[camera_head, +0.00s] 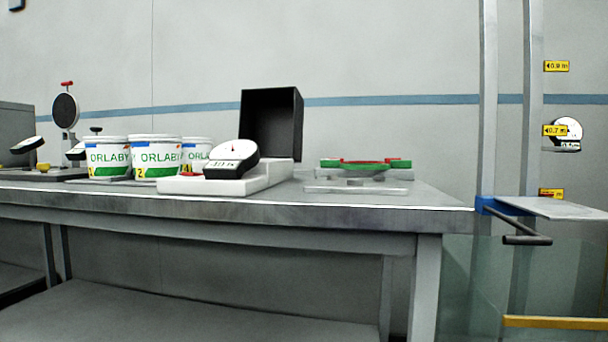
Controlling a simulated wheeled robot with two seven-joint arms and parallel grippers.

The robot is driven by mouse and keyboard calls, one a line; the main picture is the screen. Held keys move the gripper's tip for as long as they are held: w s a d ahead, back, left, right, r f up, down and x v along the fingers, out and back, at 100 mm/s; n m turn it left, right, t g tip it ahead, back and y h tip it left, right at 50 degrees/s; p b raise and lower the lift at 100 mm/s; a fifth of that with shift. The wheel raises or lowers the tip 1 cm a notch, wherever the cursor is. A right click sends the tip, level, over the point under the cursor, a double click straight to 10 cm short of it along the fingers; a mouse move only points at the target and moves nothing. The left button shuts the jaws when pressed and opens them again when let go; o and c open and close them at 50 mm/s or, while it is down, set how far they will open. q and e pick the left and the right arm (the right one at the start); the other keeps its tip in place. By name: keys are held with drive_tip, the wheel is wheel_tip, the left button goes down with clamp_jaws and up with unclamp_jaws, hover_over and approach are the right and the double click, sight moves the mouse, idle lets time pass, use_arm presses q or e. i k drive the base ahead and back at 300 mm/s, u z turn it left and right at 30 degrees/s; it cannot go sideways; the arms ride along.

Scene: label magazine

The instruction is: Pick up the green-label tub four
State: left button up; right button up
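White tubs with green ORLABY labels stand together on the left part of the metal table. One tub (108,158) is at the left, and another tub (156,158) is in the middle, with a small yellow number that looks like 2. A third tub (196,153) is behind to the right, partly hidden by the middle tub and a dial gauge. Its number is too small and covered to read, so I cannot tell which tub is number four. Neither of my grippers is in view.
The table (330,209) has a clear front edge. A dial gauge (232,160) sits on a white block (190,187) before an open black box (271,124). A red-green fixture (365,164) is at right. Beyond the table, a shelf plate (555,208) with a dark handle (527,240) juts out.

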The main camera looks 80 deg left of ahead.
sight(193, 149)
drive_tip(key=u, duration=3.3)
drive_tip(key=i, duration=0.45)
